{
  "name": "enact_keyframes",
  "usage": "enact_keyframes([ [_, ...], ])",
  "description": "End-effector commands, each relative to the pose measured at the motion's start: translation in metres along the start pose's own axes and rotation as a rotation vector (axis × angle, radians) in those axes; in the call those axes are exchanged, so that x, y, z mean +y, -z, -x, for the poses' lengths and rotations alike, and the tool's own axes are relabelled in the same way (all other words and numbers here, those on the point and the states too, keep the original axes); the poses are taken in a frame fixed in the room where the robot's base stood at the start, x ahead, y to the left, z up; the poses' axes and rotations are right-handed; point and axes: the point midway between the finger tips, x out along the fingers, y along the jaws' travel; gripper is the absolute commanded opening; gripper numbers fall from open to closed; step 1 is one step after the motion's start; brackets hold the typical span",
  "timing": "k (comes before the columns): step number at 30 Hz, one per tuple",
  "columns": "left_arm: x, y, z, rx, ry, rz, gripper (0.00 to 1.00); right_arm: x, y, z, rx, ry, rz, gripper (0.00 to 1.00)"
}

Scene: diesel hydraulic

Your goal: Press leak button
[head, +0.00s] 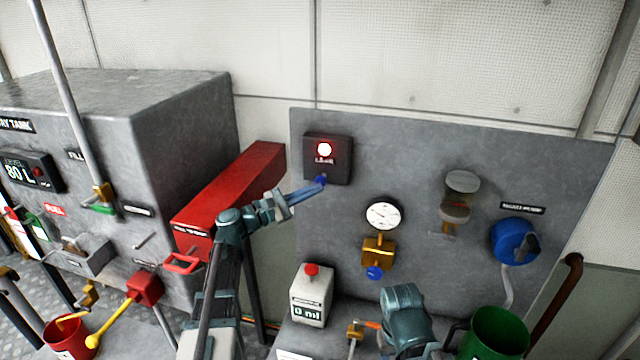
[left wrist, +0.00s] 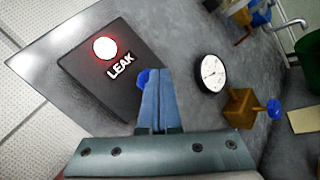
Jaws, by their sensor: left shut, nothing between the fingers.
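The dark leak box (head: 341,158) is on the grey wall panel, with a glowing red lamp (head: 324,149) above its label. In the left wrist view the box (left wrist: 88,76) reads LEAK, and its lamp (left wrist: 105,48) is lit. A blue round button (left wrist: 143,77) shows at the box's lower edge, partly hidden by my fingers. My left gripper (head: 322,181) is shut and empty, its tips at that blue button; I cannot tell whether they touch it. The shut fingers also show in the left wrist view (left wrist: 156,75). My right gripper's fingers are not visible.
A white gauge (head: 383,215) and a brass valve (head: 378,251) are right of the leak box. A red beam-like box (head: 230,195) lies left of my left gripper. A white canister (head: 311,297) and a green container (head: 497,333) stand below the panel.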

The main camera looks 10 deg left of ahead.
Motion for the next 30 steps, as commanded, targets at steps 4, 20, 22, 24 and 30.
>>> enact_keyframes([
  [4, 0.0001, 0.0001, -0.0003, 0.0, 0.0, 0.0, 0.0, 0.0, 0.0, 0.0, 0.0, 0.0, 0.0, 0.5],
  [20, 0.0032, 0.0032, -0.0043, 0.0, 0.0, 0.0, 0.0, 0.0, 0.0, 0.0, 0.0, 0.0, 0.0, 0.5],
  [22, 0.0036, 0.0036, -0.0048, 0.0, 0.0, 0.0, 0.0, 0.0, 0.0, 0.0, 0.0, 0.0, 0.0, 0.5],
  [24, 0.0041, 0.004, -0.0054, 0.0, 0.0, 0.0, 0.0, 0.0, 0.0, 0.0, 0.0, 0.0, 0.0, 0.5],
  [30, 0.0052, 0.0053, -0.0071, 0.0, 0.0, 0.0, 0.0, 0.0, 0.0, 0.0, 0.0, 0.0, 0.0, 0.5],
])
